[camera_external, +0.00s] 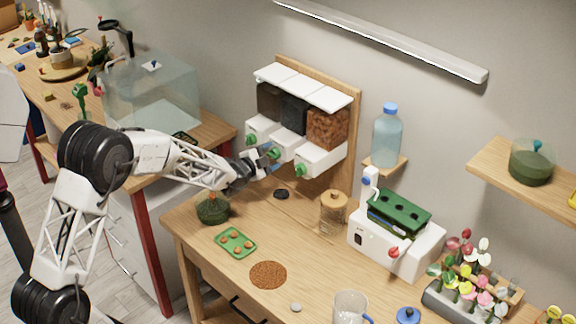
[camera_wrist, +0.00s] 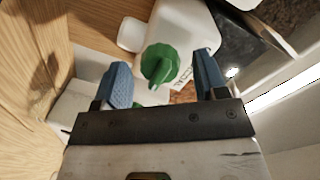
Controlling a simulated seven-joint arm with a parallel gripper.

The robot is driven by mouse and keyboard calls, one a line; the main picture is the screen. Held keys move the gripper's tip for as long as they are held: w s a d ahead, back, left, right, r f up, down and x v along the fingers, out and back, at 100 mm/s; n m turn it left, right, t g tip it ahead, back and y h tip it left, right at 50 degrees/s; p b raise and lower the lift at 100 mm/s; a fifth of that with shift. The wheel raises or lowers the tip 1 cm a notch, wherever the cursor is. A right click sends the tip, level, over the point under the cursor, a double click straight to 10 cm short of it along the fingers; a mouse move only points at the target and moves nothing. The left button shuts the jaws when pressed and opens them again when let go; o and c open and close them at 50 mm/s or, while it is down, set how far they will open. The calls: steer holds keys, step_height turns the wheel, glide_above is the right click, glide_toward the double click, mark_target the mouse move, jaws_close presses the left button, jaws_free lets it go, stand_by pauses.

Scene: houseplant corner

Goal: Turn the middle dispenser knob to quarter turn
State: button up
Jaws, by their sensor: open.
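A wall dispenser (camera_external: 288,138) has three white-lidded bins side by side, each with a green knob at its front. The middle knob (camera_external: 273,153) is beside my gripper (camera_external: 262,163) in the external view and partly overlapped by it. In the wrist view a ridged green knob (camera_wrist: 160,64) sits between and just beyond my two blue fingertips. My gripper (camera_wrist: 162,80) is open, with visible gaps on both sides of the knob. Whether either finger touches it cannot be told. The left knob (camera_external: 251,139) and right knob (camera_external: 300,170) are clear of the gripper.
Below on the wooden table (camera_external: 200,265) are a green pot (camera_external: 213,207), a green tray (camera_external: 235,242), brown granules (camera_external: 268,275) and a lidded glass jar (camera_external: 333,212). A white machine (camera_external: 372,250) stands to the right. A blue bottle (camera_external: 387,135) is on a small wall shelf.

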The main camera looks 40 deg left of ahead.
steer(key=shift+s, duration=0.1)
steer(key=s, duration=0.7)
steer(key=shift+s+r, duration=0.3)
steer(key=shift+r, duration=0.05)
stand_by(0.4)
steer(key=s+d+r+n+g+y, duration=0.1)
steer(key=s+d+r+n+g, duration=0.25)
steer(key=s, duration=0.25)
steer(key=s+d+r+n+g+y, duration=0.1)
steer(key=s+d+r+n+g, duration=0.25)
steer(key=s, duration=0.25)
steer(key=s+d+n+g+h, duration=0.1)
steer(key=s+d, duration=0.4)
steer(key=s, duration=0.8)
steer(key=s+d+n+g+h, duration=0.1)
steer(key=s+d+n+g, duration=0.2)
steer(key=s, duration=1)
steer(key=d+g, duration=0.3)
steer(key=shift+s+d, duration=0.25)
steer(key=shift+s, duration=0.1)
steer(key=shift+r, duration=0.1)
stand_by(0.5)
